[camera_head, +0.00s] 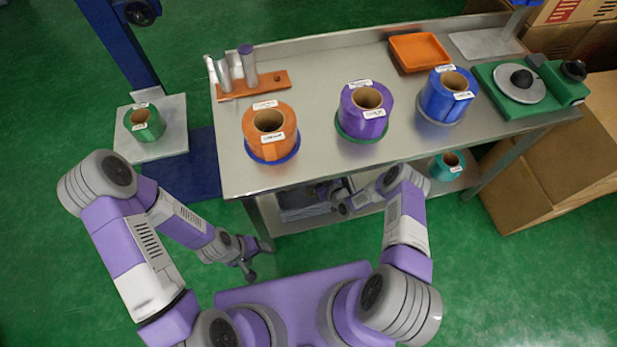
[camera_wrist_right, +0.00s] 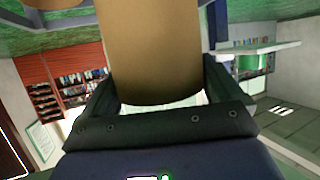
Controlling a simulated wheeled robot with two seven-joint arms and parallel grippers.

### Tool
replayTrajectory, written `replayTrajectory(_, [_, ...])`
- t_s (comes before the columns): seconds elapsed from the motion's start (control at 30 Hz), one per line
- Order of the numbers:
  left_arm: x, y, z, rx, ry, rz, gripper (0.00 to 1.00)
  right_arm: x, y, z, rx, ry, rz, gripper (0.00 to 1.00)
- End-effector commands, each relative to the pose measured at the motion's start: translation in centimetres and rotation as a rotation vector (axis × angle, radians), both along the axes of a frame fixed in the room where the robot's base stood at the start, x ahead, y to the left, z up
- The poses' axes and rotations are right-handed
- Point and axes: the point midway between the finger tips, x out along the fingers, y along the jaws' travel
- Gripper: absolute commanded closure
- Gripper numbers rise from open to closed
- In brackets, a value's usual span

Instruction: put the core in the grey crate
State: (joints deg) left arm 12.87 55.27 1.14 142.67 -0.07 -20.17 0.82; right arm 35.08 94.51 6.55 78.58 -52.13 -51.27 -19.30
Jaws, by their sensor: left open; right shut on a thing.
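The core (camera_wrist_right: 155,50), a brown cardboard tube, fills the upper middle of the right wrist view. My right gripper (camera_wrist_right: 158,92) is shut on it, with a dark finger on each side. In the head view my right gripper (camera_head: 338,196) reaches under the table's front edge, and I cannot make out the core there. The grey crate (camera_head: 300,213) is on the lower shelf, just left of my right gripper and partly hidden by the tabletop. I cannot tell whether the core is over it. My left gripper (camera_head: 249,268) is open and empty, low in front of the table.
The steel table (camera_head: 330,160) carries orange (camera_head: 269,145), purple (camera_head: 365,125) and blue (camera_head: 446,107) rolls, an orange tray (camera_head: 419,53) and a green device (camera_head: 510,100). A teal roll (camera_head: 440,172) is on the lower shelf. A green roll (camera_head: 145,130) stands on the left platform.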

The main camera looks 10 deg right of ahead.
Motion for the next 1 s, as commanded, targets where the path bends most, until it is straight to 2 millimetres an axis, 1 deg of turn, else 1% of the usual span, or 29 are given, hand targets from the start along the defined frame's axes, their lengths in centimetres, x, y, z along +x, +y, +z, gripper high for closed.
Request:
replayTrajectory(0.07, [0.0,0.0,-0.2,0.000,0.001,0.000,0.35,0.0,0.0,-0.4,0.000,0.000,0.000,0.39])
replayTrajectory(0.3, [-0.1,0.0,-2.5,0.000,0.001,0.000,0.35,-0.1,0.0,-5.0,0.000,0.001,-0.001,0.39])
replayTrajectory(0.4, [-0.1,0.0,-3.1,0.000,0.001,0.001,0.35,0.0,0.0,-6.1,0.000,0.000,-0.001,0.39])
replayTrajectory(0.57, [-0.1,0.0,-3.5,0.000,0.001,0.000,0.35,0.0,0.0,-7.1,0.000,0.000,-0.001,0.39])
replayTrajectory(0.73, [0.0,0.0,-5.0,0.000,0.001,0.000,0.35,-0.1,0.0,-9.7,0.000,-0.001,-0.001,0.39])
replayTrajectory(0.8, [-0.1,0.0,-5.3,0.000,0.001,0.000,0.35,0.0,0.0,-10.2,0.001,-0.001,-0.001,0.39])
replayTrajectory(1.0, [0.0,0.0,-5.0,0.000,0.000,0.000,0.35,0.0,0.0,-10.0,0.000,-0.001,0.000,0.39])
